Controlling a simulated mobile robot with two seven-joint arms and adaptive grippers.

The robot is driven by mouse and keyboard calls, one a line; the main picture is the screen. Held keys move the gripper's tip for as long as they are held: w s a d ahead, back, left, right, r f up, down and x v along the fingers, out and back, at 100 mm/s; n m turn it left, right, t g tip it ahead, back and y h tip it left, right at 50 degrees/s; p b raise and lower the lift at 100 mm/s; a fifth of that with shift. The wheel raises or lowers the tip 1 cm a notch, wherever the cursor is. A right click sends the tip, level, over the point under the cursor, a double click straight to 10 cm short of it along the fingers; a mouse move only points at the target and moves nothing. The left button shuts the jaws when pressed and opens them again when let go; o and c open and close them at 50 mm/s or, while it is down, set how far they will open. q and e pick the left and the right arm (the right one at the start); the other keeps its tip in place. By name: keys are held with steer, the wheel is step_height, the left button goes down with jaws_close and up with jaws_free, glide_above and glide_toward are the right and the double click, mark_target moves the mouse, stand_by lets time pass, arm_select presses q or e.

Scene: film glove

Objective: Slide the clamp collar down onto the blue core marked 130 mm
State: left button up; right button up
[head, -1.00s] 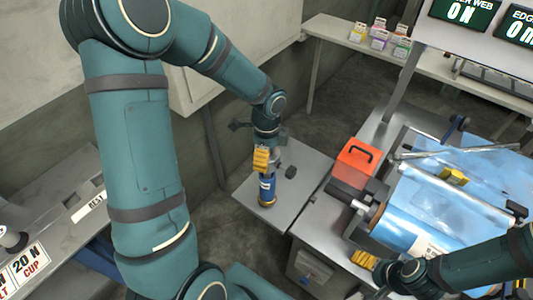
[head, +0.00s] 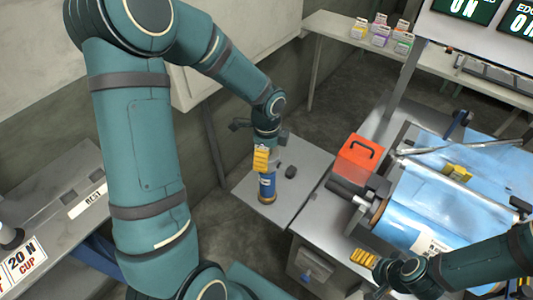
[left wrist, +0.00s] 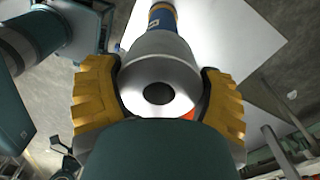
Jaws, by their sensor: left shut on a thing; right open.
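The blue core (head: 267,187) stands upright on the grey side table, with a brown lower end and a small white label. It also shows in the left wrist view (left wrist: 153,34). My left gripper (head: 261,158) is above it with yellow fingers. In the left wrist view its fingers (left wrist: 158,95) are shut on the silver clamp collar (left wrist: 157,58), which has a dark central hole. The collar is in line with the core's top; I cannot tell whether it sits around it. In the head view the fingers mostly hide the collar. My right gripper (head: 363,258) is open and apart, at lower right.
An orange box (head: 357,158) with a black handle stands to the right. A machine with a blue film roll (head: 405,222) fills the right side. The side table's left part is clear.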

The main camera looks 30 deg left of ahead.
arm_select(q)
steer(key=shift+f+b, duration=1.05)
steer(key=shift+f, duration=0.45)
steer(key=o, duration=1.2)
step_height(320, 180, up, 12)
steer(key=shift+w, duration=0.15)
